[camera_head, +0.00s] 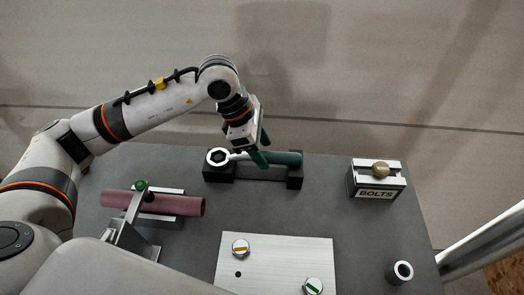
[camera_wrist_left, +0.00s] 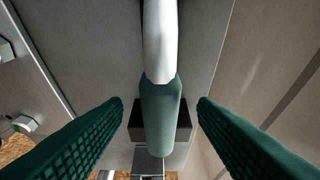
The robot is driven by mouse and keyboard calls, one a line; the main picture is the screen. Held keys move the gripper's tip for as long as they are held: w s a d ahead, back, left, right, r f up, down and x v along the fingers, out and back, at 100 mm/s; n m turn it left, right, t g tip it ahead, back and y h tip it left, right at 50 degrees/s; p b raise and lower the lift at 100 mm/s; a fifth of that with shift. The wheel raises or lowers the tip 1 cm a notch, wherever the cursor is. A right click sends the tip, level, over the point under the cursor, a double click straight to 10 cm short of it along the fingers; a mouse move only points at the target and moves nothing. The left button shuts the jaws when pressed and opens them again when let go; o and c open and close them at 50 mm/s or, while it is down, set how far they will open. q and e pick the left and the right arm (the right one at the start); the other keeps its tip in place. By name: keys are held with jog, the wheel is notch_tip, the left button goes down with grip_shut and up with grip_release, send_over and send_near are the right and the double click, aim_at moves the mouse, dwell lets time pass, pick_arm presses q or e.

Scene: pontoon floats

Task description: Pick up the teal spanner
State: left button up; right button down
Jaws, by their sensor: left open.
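The teal spanner (camera_head: 285,158) lies across a black cradle (camera_head: 262,181) at the back of the grey table, its ring head at the left end and its teal handle to the right. My left gripper (camera_head: 261,150) is over the spanner, jaws pointing down, one finger in front of it and one behind. In the left wrist view the teal handle (camera_wrist_left: 160,112) and bare metal shank run between the two green ribbed fingers (camera_wrist_left: 160,125), with a gap on each side. The left gripper is open. My right gripper is in neither view.
A maroon tube (camera_head: 165,203) sits in a clamp stand at the left. A box marked BOLTS (camera_head: 377,183) with a round brown piece on top stands at the right. A pale plate (camera_head: 272,262) with round fittings lies in front, and a small ring part (camera_head: 400,272) is at front right.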

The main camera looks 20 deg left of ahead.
aim_at(266, 153)
pick_arm(q)
jog(key=shift+x, duration=1.15)
grip_shut()
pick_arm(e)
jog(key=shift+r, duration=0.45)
pick_arm(q)
jog(key=shift+w, duration=0.1)
